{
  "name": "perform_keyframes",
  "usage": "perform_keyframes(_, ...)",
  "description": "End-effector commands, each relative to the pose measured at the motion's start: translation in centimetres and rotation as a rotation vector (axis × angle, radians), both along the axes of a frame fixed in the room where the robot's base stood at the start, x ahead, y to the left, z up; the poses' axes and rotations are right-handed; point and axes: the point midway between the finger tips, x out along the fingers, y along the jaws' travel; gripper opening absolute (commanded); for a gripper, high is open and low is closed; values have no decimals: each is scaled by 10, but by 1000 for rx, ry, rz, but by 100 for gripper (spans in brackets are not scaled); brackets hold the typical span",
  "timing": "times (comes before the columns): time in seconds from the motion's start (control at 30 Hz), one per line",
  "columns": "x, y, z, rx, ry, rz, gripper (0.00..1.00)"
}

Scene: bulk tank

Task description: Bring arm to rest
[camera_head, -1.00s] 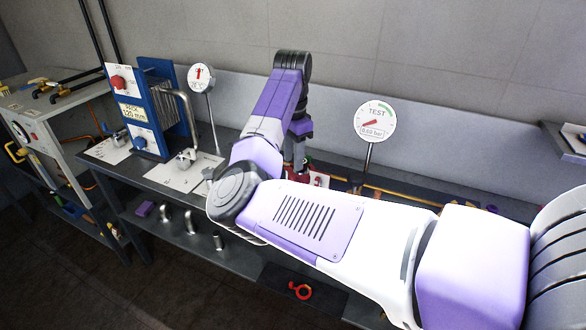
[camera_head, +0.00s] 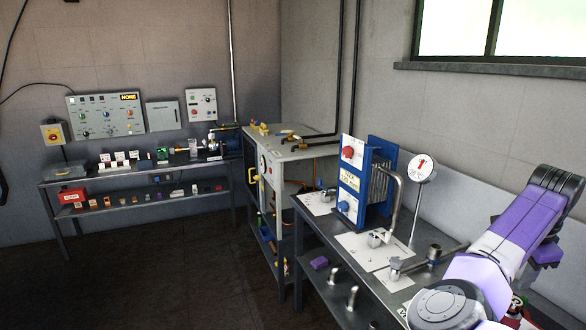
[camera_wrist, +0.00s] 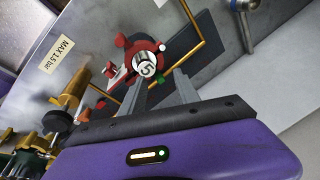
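My gripper (camera_wrist: 160,92) shows in the wrist view as two grey fingers standing apart, with a gap between them. In the head view my white and purple arm is bent over the bench (camera_head: 312,220) at the lower right. The gripper end is largely hidden there behind my own arm.
A blue plate unit (camera_head: 350,190) and a round gauge on a post (camera_head: 423,168) stand on the bench. A grey cabinet (camera_head: 285,150) is left of it. A shelf table (camera_head: 95,180) stands by the far wall. The floor (camera_head: 150,285) between is clear.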

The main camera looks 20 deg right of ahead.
Motion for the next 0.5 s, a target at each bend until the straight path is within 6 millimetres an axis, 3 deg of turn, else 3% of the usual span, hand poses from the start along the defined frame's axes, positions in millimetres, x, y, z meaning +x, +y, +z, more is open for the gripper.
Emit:
perform_keyframes(0.1,0,-37,18,-198,-35,38,38)
perform_keyframes(0.23,-6,-68,30,-424,-25,95,38)
perform_keyframes(0.4,-11,-88,46,-716,21,200,38)
perform_keyframes(0.5,-11,-86,56,-892,54,282,38)
